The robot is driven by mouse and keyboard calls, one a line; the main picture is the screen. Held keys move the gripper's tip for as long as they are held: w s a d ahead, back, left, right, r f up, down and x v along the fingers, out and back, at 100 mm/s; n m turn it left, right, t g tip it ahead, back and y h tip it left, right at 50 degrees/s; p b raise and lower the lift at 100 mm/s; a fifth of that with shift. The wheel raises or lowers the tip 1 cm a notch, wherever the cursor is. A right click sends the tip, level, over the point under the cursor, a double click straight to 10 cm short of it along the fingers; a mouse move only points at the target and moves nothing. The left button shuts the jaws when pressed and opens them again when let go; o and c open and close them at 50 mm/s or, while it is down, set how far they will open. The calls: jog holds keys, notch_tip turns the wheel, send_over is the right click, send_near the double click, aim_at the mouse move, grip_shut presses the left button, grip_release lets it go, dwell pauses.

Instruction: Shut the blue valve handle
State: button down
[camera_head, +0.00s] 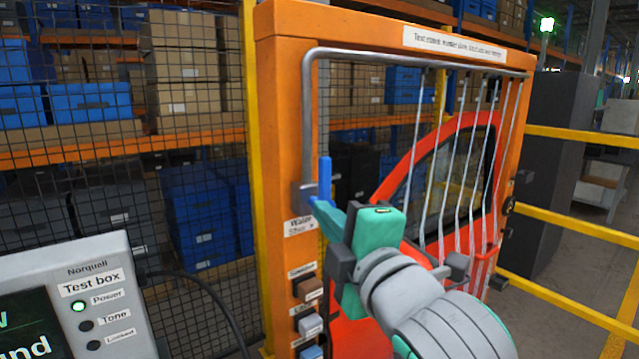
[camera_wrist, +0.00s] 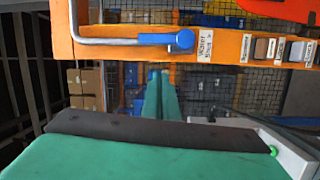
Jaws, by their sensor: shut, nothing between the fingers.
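The blue valve handle (camera_head: 325,178) stands upright beside the grey pipe on the orange frame's left post, above a "Water Shut" label (camera_head: 300,224). In the wrist view the handle (camera_wrist: 150,39) lies along the pipe, its round hub (camera_wrist: 182,40) at the label end. My teal gripper (camera_head: 338,222) is just right of the handle's lower end in the head view, overlapping the hub area. In the wrist view its closed fingertips (camera_wrist: 157,75) show below the handle, with a gap in the picture. The fingers are shut and empty. Whether they touch the handle is unclear.
The grey pipe (camera_head: 400,58) runs across the frame's top and down the post (camera_head: 266,130). Several labelled buttons (camera_head: 308,288) sit below the valve. A red car door (camera_head: 390,190) and hanging straps are behind my arm. A test box (camera_head: 95,275) stands at lower left.

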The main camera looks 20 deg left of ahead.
aim_at(320, 183)
jog(key=shift+s+a+r+n, duration=0.25)
jog(key=shift+s+r+n, duration=0.45)
jog(key=shift+r, duration=0.15)
jog(key=shift+w+a, duration=0.6)
jog(key=shift+w, duration=1.25)
jog(key=shift+w+a, duration=0.6)
jog(key=shift+w, duration=1.3)
jog(key=shift+w+a, duration=0.6)
jog(key=shift+w, duration=1.25)
